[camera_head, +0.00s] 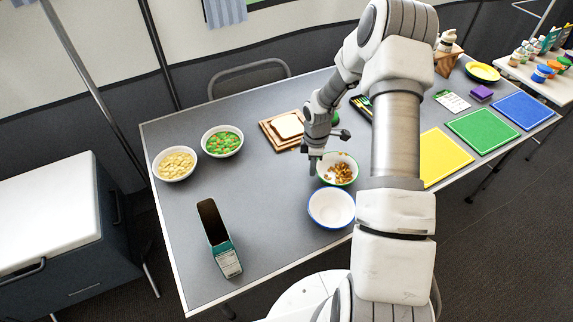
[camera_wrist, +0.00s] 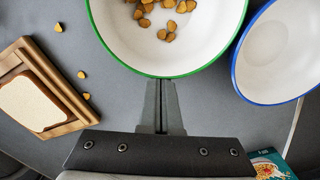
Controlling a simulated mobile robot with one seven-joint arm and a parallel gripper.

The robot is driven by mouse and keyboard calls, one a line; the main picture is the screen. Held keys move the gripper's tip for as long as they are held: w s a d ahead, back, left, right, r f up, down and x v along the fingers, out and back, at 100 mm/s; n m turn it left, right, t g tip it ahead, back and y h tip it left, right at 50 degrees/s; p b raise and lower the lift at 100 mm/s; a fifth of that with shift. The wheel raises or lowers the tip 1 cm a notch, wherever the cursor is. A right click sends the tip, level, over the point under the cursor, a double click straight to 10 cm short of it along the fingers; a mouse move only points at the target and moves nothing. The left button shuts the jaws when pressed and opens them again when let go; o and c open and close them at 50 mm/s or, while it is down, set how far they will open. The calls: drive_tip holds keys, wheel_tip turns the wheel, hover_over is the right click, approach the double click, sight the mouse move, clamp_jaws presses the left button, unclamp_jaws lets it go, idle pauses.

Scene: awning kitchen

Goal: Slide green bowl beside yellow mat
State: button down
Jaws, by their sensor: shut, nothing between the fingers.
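The green-rimmed white bowl (camera_head: 351,161) holds brown pieces and stands upright on the grey table, right beside my gripper (camera_head: 313,170). In the wrist view the same bowl (camera_wrist: 115,40) fills the top, with its near rim at my fingertips (camera_wrist: 161,82). The fingers are shut with nothing between them. They are at the bowl's outer side; I cannot tell for certain whether they touch it. The yellow mat (camera_head: 443,158) lies flat on the table to the right, partly hidden behind my arm.
A blue-rimmed white bowl (camera_head: 331,208) stands close by the green one. A board with bread (camera_head: 285,127) lies behind, with loose brown pieces (camera_wrist: 81,74) near it. A green mat (camera_head: 482,131) and blue mat (camera_head: 522,110) lie past the yellow one. A box (camera_head: 220,240) stands front left.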

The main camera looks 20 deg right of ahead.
drive_tip(key=s+d, duration=0.1)
drive_tip(key=d, duration=0.4)
drive_tip(key=s+d+p, duration=0.1)
drive_tip(key=s+d, duration=0.1)
drive_tip(key=d, duration=0.3)
drive_tip(key=s+d, duration=0.1)
drive_tip(key=d, duration=0.4)
drive_tip(key=shift+s+d+p, duration=0.35)
drive_tip(key=shift+s+d, duration=0.05)
